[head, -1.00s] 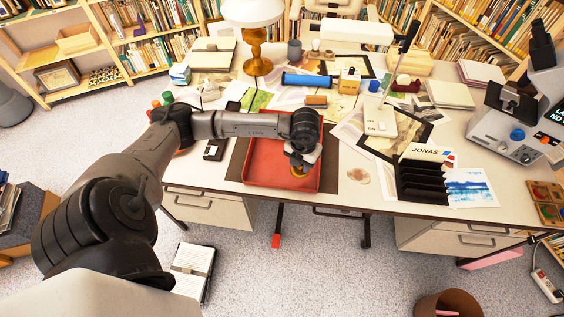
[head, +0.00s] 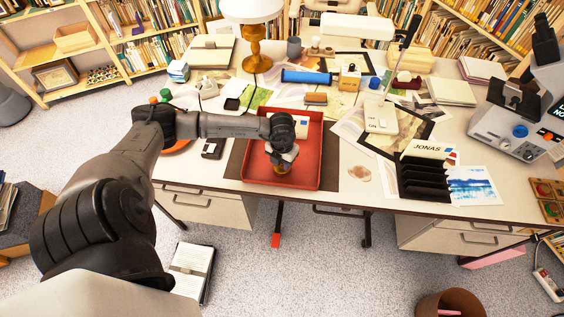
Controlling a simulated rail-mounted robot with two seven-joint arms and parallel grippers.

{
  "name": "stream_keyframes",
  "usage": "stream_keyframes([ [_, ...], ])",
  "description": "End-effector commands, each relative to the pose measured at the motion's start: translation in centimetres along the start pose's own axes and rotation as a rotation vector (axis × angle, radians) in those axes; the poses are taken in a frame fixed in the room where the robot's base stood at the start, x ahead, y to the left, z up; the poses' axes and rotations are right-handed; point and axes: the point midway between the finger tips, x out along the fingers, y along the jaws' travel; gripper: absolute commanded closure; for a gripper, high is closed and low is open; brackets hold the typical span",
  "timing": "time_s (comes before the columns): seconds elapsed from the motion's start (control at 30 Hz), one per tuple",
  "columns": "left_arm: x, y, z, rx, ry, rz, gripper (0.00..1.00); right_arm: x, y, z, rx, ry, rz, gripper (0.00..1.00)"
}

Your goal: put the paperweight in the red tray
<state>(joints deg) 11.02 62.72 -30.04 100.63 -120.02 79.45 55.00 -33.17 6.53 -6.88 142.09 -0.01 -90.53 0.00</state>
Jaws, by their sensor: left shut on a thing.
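The red tray (head: 306,170) lies near the front edge of the desk. My left arm reaches over it from the left. My left gripper (head: 281,163) points down inside the tray's outline and is shut on the paperweight (head: 281,169), a small amber-orange thing mostly hidden by the fingers. I cannot tell whether the paperweight touches the tray floor. A small white and blue item (head: 301,127) shows at the tray's back, partly behind my arm. My right gripper is not in view.
A black file rack (head: 424,180) stands right of the tray, with a framed print (head: 405,133) behind it. A blue roll (head: 306,77), a brass lamp (head: 255,50) and papers crowd the back. The tray's right half is mostly clear.

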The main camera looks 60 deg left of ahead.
Motion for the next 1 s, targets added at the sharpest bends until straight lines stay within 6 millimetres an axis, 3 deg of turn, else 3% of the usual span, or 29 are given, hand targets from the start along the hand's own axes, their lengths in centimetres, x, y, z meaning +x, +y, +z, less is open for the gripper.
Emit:
stream_keyframes([
  [0.43,0.71,-0.03,0.06,0.0,-0.002,-0.001,1.0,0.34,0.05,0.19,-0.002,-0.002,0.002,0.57],
  [0.47,0.65,-0.02,0.02,0.0,-0.001,0.0,0.62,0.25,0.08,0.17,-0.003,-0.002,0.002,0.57],
  [0.5,0.63,-0.02,0.02,0.0,-0.001,0.0,0.58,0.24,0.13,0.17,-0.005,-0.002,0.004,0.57],
  [0.7,0.64,-0.02,0.01,0.0,-0.001,0.0,0.4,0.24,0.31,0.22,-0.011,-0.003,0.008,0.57],
  [1.0,0.18,-0.01,0.01,0.0,-0.001,0.0,0.4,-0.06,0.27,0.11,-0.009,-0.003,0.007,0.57],
])
